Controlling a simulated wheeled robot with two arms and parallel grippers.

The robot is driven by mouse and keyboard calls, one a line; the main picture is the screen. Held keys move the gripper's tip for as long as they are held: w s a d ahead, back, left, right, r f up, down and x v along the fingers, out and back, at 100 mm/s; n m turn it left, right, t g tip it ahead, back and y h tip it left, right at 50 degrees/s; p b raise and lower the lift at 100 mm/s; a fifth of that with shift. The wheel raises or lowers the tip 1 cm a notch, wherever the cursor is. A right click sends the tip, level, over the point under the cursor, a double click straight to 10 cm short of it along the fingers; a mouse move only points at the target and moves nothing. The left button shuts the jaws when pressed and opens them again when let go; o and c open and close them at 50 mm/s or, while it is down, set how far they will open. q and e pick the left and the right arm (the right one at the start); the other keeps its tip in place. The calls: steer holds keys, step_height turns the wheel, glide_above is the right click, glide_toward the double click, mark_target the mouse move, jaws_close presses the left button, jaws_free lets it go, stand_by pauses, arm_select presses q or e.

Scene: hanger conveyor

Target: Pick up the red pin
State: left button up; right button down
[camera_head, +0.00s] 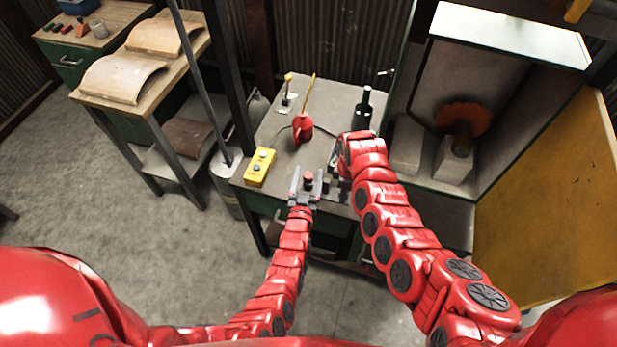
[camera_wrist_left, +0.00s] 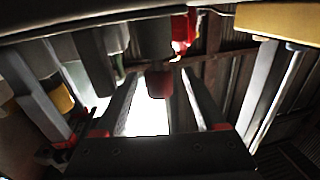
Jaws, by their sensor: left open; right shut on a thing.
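The red pin (camera_head: 308,178) stands near the front edge of the table, a dark grey cylinder with a red end. My left gripper (camera_head: 306,182) is open, with its fingers on either side of the pin. The left wrist view shows the pin's red end (camera_wrist_left: 160,84) between the two fingers, with a gap to each; the pin is not gripped. My right gripper (camera_head: 335,166) is largely hidden by its own arm, just right of the pin. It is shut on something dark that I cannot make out.
The table (camera_head: 276,136) carries a yellow button box (camera_head: 260,167), a red object (camera_head: 302,128) and a dark bottle (camera_head: 364,107). A cabinet with an orange wheel (camera_head: 463,117) stands to the right. The floor (camera_head: 130,220) at left is clear.

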mark_target(309, 173)
arm_select(q)
steer(key=shift+w+d+f, duration=0.1)
steer(key=shift+w+d, duration=0.1)
steer(key=shift+w, duration=1.45)
steer(key=shift+c, duration=0.2)
jaws_close()
